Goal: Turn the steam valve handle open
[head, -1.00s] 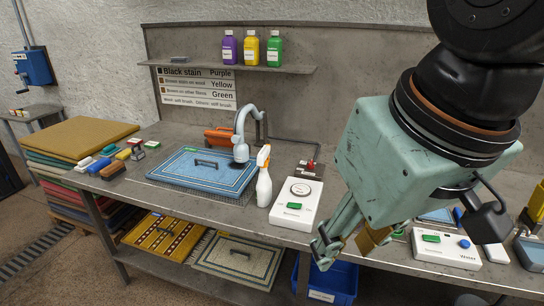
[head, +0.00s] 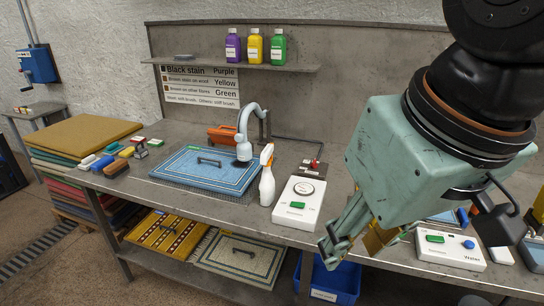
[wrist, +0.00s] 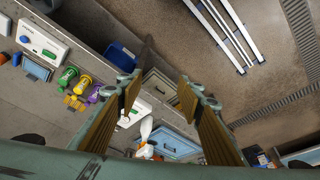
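A small dark block with a red part (head: 313,166) stands behind the white control box on the bench in the head view. It looks like the steam valve and its handle, but it is too small to tell how the handle is turned. The white control box (head: 299,204) has a round dial and a green button; its lettering is unclear. My gripper (head: 353,243) hangs at the bench's front edge, right of and nearer than the red part. In the wrist view my gripper (wrist: 159,88) has its fingers wide apart with nothing between them.
A white spray bottle (head: 267,178) stands left of the control box. A blue rug (head: 207,168) lies under a curved nozzle (head: 244,138). A second white box (head: 450,250) sits at the right, and a blue bin (head: 330,282) below the bench.

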